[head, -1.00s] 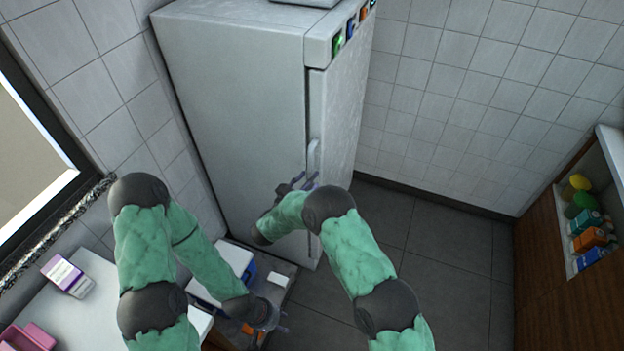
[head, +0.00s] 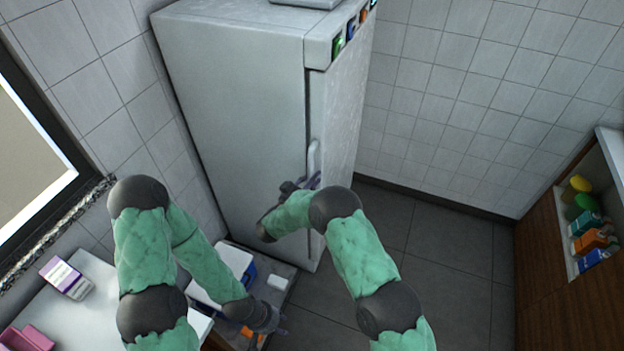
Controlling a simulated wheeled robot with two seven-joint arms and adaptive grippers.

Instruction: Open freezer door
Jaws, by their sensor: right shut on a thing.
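The tall white freezer (head: 235,100) stands against the tiled wall in the head view. Its door (head: 340,115) is on the right-hand face and looks closed. A white vertical handle (head: 314,155) sticks out near the door's left edge. My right gripper (head: 313,181) is at the lower part of the handle and shut on it; the fingers are small and partly hidden by my arm. My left gripper (head: 281,325) hangs low by the counter, away from the freezer. Its fingers are too small and dark to tell whether they are open.
A blue and white box (head: 234,262) and a small white item (head: 278,283) lie below the freezer's left side. A purple and white carton (head: 66,277) is on the white counter. A shelf with bottles (head: 590,225) is at right. The dark floor (head: 440,235) is clear.

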